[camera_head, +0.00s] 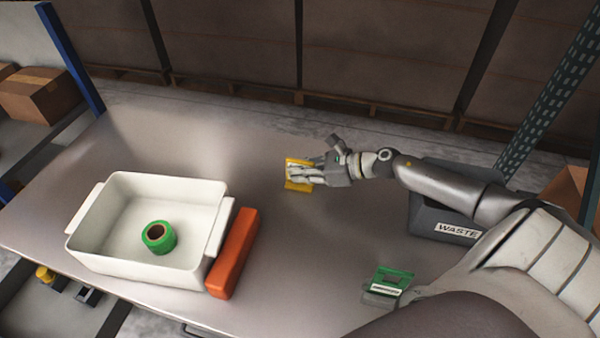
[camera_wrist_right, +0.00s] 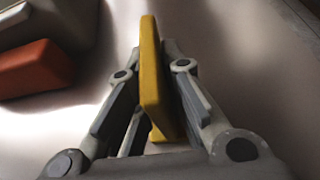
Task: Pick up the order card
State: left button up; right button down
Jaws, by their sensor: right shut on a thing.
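The order card, seen as a flat yellow piece (camera_head: 299,186), is at my right gripper (camera_head: 303,172) over the middle of the table. In the right wrist view the yellow card (camera_wrist_right: 150,65) stands on edge between the two fingers of my right gripper (camera_wrist_right: 153,78). The gripper is shut on it. The fingers cover part of the card, and its face cannot be read. I cannot tell whether the card still touches the table. My left gripper is not in view.
On the table (camera_head: 150,140), a white tray (camera_head: 118,262) holds a green roll (camera_head: 158,237). An orange-red block (camera_head: 233,252) lies beside the tray. A grey WASTE bin (camera_head: 425,215) and a green-and-grey item (camera_head: 388,285) are at the right. The table's back is clear.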

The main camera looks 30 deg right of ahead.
jog(key=shift+r, duration=0.4)
jog(key=s+a+r+p, duration=0.6)
jog(key=a+r+p, duration=0.6)
jog(key=p, duration=0.2)
jog(key=shift+s+a, duration=0.2)
jog(key=shift+a, duration=0.15)
